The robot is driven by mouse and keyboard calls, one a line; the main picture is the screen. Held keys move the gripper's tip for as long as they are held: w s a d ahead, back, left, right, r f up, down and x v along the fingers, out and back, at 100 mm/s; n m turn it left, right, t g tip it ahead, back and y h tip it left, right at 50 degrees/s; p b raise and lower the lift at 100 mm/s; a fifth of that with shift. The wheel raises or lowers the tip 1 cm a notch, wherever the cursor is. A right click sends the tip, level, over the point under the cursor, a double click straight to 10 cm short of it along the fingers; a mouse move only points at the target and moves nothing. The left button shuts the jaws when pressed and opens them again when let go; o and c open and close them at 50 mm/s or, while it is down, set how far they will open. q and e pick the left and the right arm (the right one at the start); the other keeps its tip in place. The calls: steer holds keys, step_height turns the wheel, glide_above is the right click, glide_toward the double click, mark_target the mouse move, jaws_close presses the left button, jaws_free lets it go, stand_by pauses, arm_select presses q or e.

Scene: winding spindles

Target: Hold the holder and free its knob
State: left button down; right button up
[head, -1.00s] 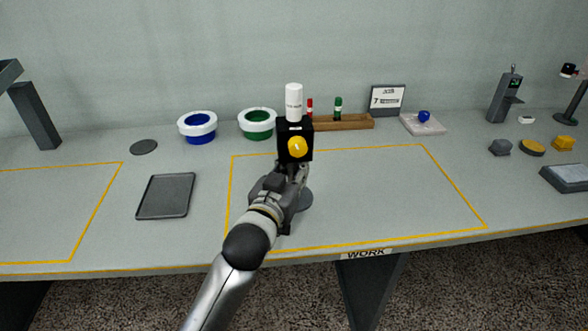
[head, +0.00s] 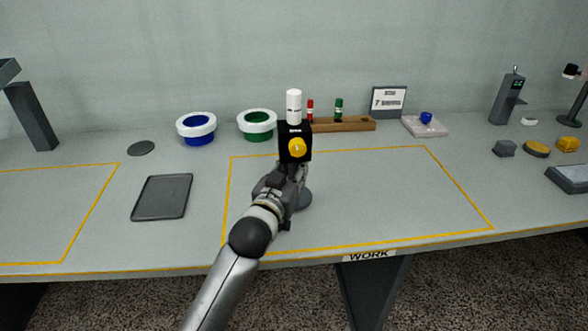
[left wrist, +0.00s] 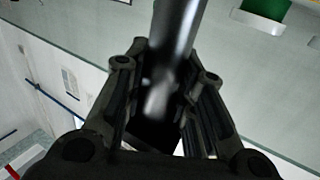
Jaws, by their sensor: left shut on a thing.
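The holder has a black block (head: 295,132) with a yellow round knob (head: 297,147) on its front face. A white cylinder (head: 294,106) stands upright on top of the block. The holder's grey round base (head: 303,198) shows partly behind my arm, inside the yellow work outline. My left gripper (head: 292,174) is shut on the holder's stem below the block, and hides most of that stem. In the left wrist view the dark, shiny stem (left wrist: 172,60) passes between the two fingers. My right gripper is in neither view.
A grey tray (head: 163,197) lies to the left. A blue-and-white ring (head: 197,128) and a green-and-white ring (head: 257,123) stand at the back, near a wooden rack (head: 345,124). The work area right of the holder is clear.

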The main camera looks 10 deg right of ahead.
arm_select(q)
steer(key=shift+f, duration=0.65)
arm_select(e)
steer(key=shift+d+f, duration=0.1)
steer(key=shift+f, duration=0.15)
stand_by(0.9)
arm_select(q)
steer(key=c, duration=1.3)
jaws_free()
steer(key=shift+f, duration=0.2)
steer(key=shift+o, duration=0.9)
steer(key=shift+s, duration=0.1)
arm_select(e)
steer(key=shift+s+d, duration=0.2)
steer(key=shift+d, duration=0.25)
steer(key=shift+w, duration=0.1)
arm_select(q)
steer(key=shift+s+a, duration=0.15)
steer(key=shift+s, duration=0.1)
steer(key=shift+v, duration=3.7)
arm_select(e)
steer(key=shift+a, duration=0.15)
arm_select(q)
steer(key=shift+r, duration=0.2)
